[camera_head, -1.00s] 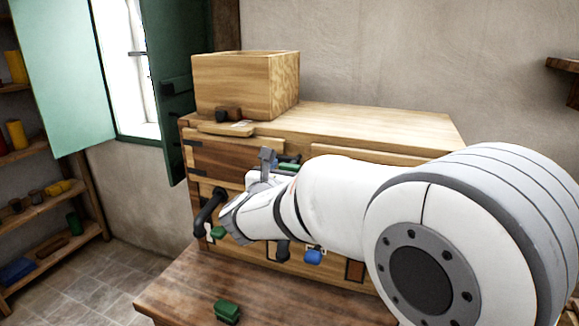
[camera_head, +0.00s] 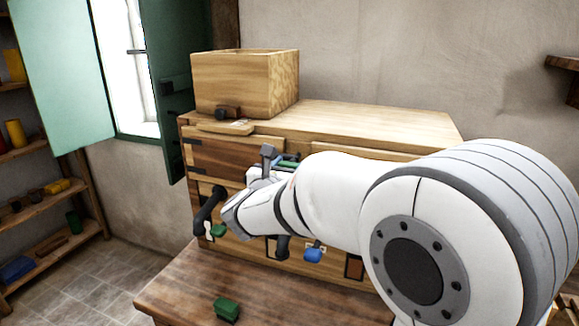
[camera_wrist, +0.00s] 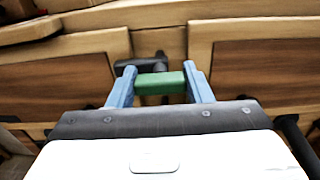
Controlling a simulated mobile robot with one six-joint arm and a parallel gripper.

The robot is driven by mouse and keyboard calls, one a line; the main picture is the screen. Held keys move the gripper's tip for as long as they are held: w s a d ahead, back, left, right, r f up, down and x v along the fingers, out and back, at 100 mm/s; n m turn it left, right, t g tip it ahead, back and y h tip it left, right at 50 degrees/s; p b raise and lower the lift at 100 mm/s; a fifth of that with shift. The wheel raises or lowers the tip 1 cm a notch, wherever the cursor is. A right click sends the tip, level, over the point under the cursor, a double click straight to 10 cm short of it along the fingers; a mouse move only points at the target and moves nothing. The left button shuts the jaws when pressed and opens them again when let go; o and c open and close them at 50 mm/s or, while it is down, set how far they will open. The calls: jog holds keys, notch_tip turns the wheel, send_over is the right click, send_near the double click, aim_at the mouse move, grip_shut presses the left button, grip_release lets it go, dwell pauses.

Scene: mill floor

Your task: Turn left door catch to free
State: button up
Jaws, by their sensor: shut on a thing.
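A dark catch (camera_wrist: 126,68) with a green grip (camera_wrist: 160,83) sits between two wood-panelled fronts of the cabinet. Its dark bar lies roughly level in the wrist view. My gripper (camera_wrist: 160,86) has its two blue fingers shut on the green grip, one at each end. In the head view my gripper (camera_head: 284,162) is at the upper front of the cabinet (camera_head: 390,122), and the green grip shows beside it. My arm hides much of the cabinet front, including parts of the doors.
A wooden box (camera_head: 240,84) stands on the cabinet. Lower on the front are a dark handle (camera_head: 207,212), a green knob (camera_head: 218,230) and a blue knob (camera_head: 313,254). A green block (camera_head: 227,309) lies on the wooden table (camera_head: 180,290) in front. An open green shutter (camera_head: 58,75) is at left.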

jog(key=shift+f+b, duration=0.1)
jog(key=shift+b, duration=0.25)
jog(key=m+b, duration=0.1)
jog(key=b, duration=0.1)
jog(key=m+b, duration=0.1)
jog(key=b, duration=0.1)
jog(key=shift+f+m, duration=0.25)
jog(key=shift+m, duration=0.05)
jog(key=m+b, duration=0.3)
jog(key=b, duration=0.3)
jog(key=shift+f+m, duration=0.1)
jog(key=shift+m, duration=0.2)
jog(key=m+b, duration=0.4)
jog(key=b, duration=0.3)
jog(key=shift+d, duration=0.1)
jog(key=m+b, duration=0.3)
jog(key=b, duration=0.1)
jog(key=shift+r+m, duration=0.3)
jog(key=shift+m, duration=0.1)
jog(key=o, duration=1)
jog(key=shift+r, duration=0.1)
